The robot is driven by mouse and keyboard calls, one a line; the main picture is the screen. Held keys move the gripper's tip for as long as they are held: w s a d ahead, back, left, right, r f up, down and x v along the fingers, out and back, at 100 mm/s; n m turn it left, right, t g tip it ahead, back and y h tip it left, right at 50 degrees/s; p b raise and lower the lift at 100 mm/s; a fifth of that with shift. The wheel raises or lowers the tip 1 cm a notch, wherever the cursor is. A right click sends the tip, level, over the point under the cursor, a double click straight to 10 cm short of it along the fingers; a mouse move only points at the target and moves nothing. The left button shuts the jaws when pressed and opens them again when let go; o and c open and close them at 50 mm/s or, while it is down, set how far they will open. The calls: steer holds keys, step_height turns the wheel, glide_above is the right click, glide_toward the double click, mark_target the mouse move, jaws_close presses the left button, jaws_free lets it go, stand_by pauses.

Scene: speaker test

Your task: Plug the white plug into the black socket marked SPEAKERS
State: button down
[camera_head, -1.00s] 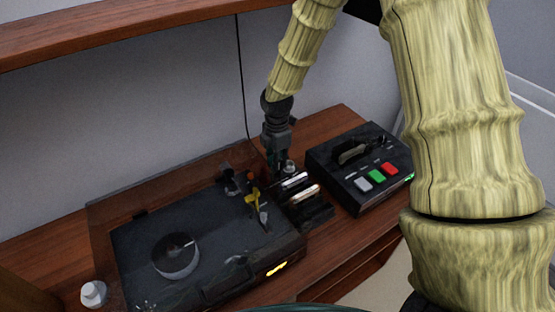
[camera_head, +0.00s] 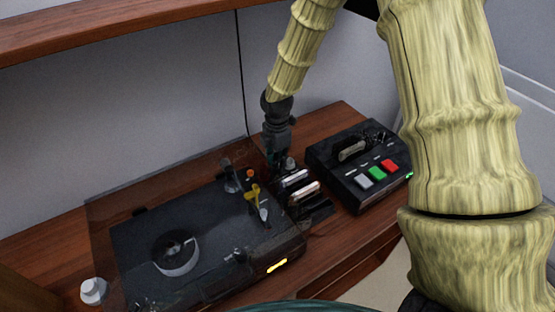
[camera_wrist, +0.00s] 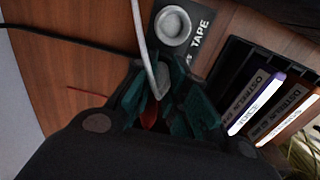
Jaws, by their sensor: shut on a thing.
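My gripper (camera_head: 273,160) reaches down over the back of the wooden shelf, just behind the cassette rack. In the wrist view its teal fingers (camera_wrist: 160,95) are closed around a small pale plug (camera_wrist: 161,78), mostly hidden between them. A white cable (camera_wrist: 139,25) runs up from it. A small red part (camera_wrist: 148,116) shows below it between the fingers. A black plate marked TAPE (camera_wrist: 199,37) lies close by, with a round pale grey piece (camera_wrist: 173,27) on it. I cannot read a SPEAKERS marking in either view; that socket may be hidden by the gripper.
A black rack (camera_wrist: 233,62) holding cassettes stands right beside the gripper. A dark record player (camera_head: 140,235) is at the left, and a black box with grey, green and red buttons (camera_head: 335,178) at the right. A black cable (camera_head: 240,70) hangs along the wall.

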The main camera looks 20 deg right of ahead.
steer(key=c, duration=1)
jaws_free()
steer(key=shift+o, duration=0.2)
steer(key=shift+r+p, duration=2.25)
steer(key=shift+r, duration=0.3)
steer(key=shift+f, duration=0.1)
